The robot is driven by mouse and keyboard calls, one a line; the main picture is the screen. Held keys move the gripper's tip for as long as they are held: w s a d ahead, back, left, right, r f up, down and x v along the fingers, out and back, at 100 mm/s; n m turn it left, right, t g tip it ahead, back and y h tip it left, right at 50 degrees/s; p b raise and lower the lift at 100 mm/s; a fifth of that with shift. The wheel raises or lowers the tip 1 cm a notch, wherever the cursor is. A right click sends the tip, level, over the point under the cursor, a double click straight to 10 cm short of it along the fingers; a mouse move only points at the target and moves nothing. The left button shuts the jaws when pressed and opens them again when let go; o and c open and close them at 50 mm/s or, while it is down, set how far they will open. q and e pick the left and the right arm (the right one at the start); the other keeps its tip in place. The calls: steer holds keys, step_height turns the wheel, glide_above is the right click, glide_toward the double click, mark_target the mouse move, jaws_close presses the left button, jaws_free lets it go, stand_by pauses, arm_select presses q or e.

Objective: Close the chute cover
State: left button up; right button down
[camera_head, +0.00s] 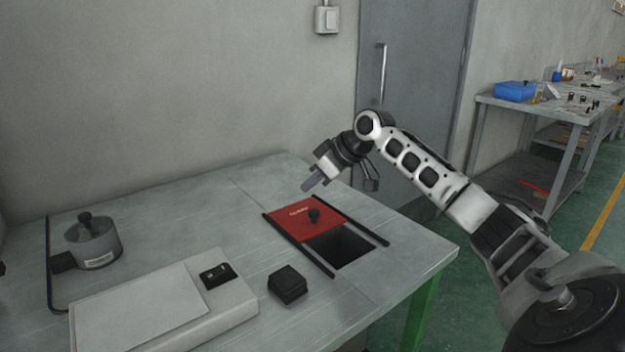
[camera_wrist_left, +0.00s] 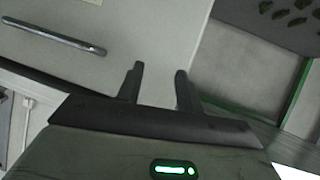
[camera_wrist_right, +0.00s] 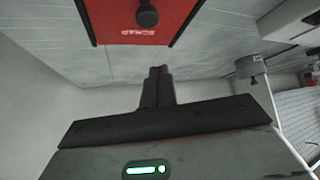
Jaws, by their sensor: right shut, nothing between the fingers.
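The red chute cover (camera_head: 300,213) with its black knob (camera_head: 314,215) lies in the tabletop between two dark rails. It covers the far part of the chute opening (camera_head: 343,246), and the near part stands open and dark. My right gripper (camera_head: 307,186) is shut and empty, above and just behind the cover's far edge. In the right wrist view the shut fingers (camera_wrist_right: 157,72) point toward the red cover (camera_wrist_right: 128,24) and its knob (camera_wrist_right: 146,14), apart from both. My left gripper (camera_wrist_left: 158,75) shows only in its own wrist view, with its fingers apart and nothing between them.
A black box (camera_head: 287,285) and a white scale-like device (camera_head: 150,305) stand in front and left of the chute. A metal weight-like cylinder (camera_head: 93,243) with a knob stands at the far left. The table behind the cover is clear. A door (camera_head: 410,90) is behind the table.

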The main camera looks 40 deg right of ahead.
mark_target(310, 210)
steer(key=x, duration=0.6)
steer(key=shift+w+a+f, duration=0.15)
steer(key=shift+w+f, duration=0.1)
steer(key=shift+w, duration=0.05)
steer(key=s, duration=0.1)
steer(key=s+d, duration=0.1)
steer(key=s, duration=0.1)
steer(key=shift+d+f, duration=0.15)
steer(key=shift+f, duration=0.2)
steer(key=shift+s+d, duration=0.1)
steer(key=shift+s, duration=0.25)
